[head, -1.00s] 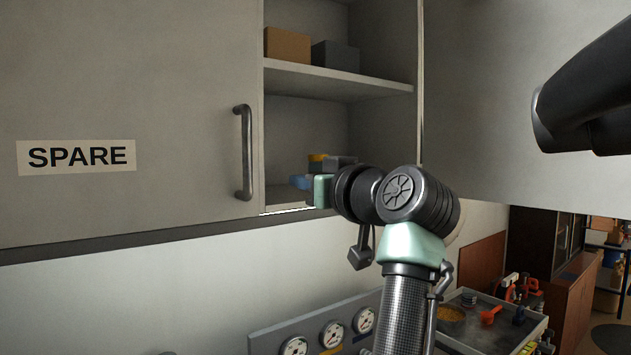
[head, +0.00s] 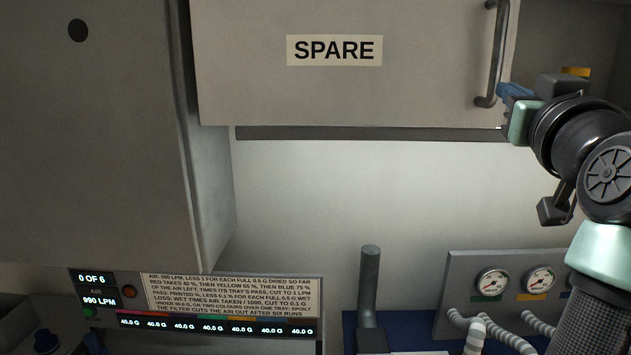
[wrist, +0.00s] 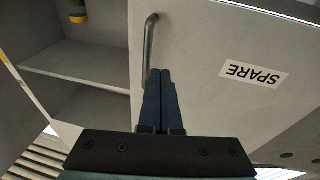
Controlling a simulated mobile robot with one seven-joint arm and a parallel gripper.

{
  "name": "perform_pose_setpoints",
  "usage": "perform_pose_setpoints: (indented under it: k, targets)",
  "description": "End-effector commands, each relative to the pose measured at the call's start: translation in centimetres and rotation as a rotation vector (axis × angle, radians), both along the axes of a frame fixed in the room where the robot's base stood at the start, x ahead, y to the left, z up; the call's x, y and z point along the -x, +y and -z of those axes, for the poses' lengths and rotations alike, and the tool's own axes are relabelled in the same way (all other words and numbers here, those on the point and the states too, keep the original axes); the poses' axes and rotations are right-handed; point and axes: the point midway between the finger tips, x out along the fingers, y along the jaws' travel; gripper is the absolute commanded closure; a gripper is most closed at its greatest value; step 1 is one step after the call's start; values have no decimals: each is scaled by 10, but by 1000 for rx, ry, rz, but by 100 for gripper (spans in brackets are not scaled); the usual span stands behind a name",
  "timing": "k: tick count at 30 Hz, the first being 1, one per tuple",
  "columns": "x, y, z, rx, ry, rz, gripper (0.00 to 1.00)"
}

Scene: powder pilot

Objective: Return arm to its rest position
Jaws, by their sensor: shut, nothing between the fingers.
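My gripper (head: 508,92) is at the right in the head view, just below the handle of the SPARE cupboard door. Its blue fingers are together and hold nothing. In the wrist view the shut fingers (wrist: 160,75) point toward the door, and their tips overlap the lower end of the handle in the picture. I cannot tell whether they touch it. My arm (head: 605,180) is raised and bent at the right edge of the head view.
The SPARE door (head: 250,65) has a grey bar handle (head: 492,55). Below are a display panel (head: 215,305), a dark post (head: 369,290) and a gauge panel (head: 515,265) with pale hoses.

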Motion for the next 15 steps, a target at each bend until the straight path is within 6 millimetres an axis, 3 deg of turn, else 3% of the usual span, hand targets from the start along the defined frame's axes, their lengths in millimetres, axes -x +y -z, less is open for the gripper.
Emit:
perform_pose_setpoints:
  k: [1, 5, 9, 12, 15]
  targets:
    - [5, 33, 10, 21, -52, -8, 100]
    - [37, 110, 9, 55, -218, -38, 100]
    - [92, 185, 5, 64, -406, -106, 100]
    - [133, 223, 2, 56, -516, -157, 100]
    - [163, 244, 0, 44, -592, -195, 100]
